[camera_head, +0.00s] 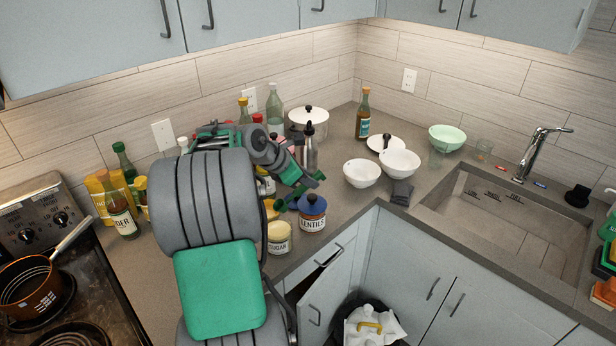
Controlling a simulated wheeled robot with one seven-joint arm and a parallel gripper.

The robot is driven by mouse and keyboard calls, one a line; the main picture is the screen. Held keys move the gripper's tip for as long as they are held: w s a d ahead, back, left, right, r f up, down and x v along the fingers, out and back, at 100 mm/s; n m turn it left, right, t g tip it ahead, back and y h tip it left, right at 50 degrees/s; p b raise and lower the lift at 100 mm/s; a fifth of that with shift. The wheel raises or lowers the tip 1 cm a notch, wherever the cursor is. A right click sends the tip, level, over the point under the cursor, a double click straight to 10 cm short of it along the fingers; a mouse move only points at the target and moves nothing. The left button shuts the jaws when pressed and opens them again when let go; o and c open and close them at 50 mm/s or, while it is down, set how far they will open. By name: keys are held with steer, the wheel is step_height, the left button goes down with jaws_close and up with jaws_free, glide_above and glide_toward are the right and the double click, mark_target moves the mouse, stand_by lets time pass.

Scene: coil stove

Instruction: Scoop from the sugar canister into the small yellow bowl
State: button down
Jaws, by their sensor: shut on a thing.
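The sugar canister (279,240), a pale yellow jar with a white SUGAR label, stands near the counter's front edge. My arm hides much of the counter to the left.
A steel bottle (310,148) and a white pot (308,122) stand behind my gripper. White bowls (362,173) are to the right, before the sink (510,220). Bottles (122,210) and the coil stove (75,300) are at left. A cabinet door (326,295) below stands open.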

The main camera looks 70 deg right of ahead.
mark_target(299, 191)
steer(key=shift+w+a+f, duration=0.2)
steer(key=shift+f, duration=0.7)
steer(key=shift+w+a+f, duration=0.25)
steer(key=shift+f, duration=0.6)
steer(key=shift+w+a+f, duration=0.2)
steer(key=shift+f, duration=3.3)
steer(key=shift+s+f, duration=0.15)
steer(key=shift+f, duration=0.1)
steer(key=shift+s+d+b, duration=0.25)
steer(key=shift+b, duration=0.2)
steer(key=shift+w+a+f+b, duration=0.15)
steer(key=shift+w+a+b, duration=0.1)
steer(key=shift+b, duration=0.2)
steer(key=shift+w+a+r, duration=0.15)
steer(key=shift+r, duration=0.2)
steer(key=shift+d+r+p, duration=0.2)
steer(key=shift+r+p, duration=0.7)
steer(key=shift+r, duration=1.85)
steer(key=shift+s+d+r, duration=0.15)
steer(key=shift+s, duration=0.05)
steer(key=shift+s+d+r+m+t+y, duration=0.15)
steer(key=shift+s+d+t+y, duration=0.15)
steer(key=shift+t+y, duration=0.35)
steer(key=shift+s+d+r+m+t+y, duration=0.1)
steer(key=shift+s+d+r+t+y, duration=0.15)
steer(key=shift+t+y, duration=0.4)
steer(key=shift+s+d+r+m+t+y, duration=0.1)
steer(key=shift+s+d+t+y, duration=0.1)
steer(key=shift+s+t+y, duration=0.3)
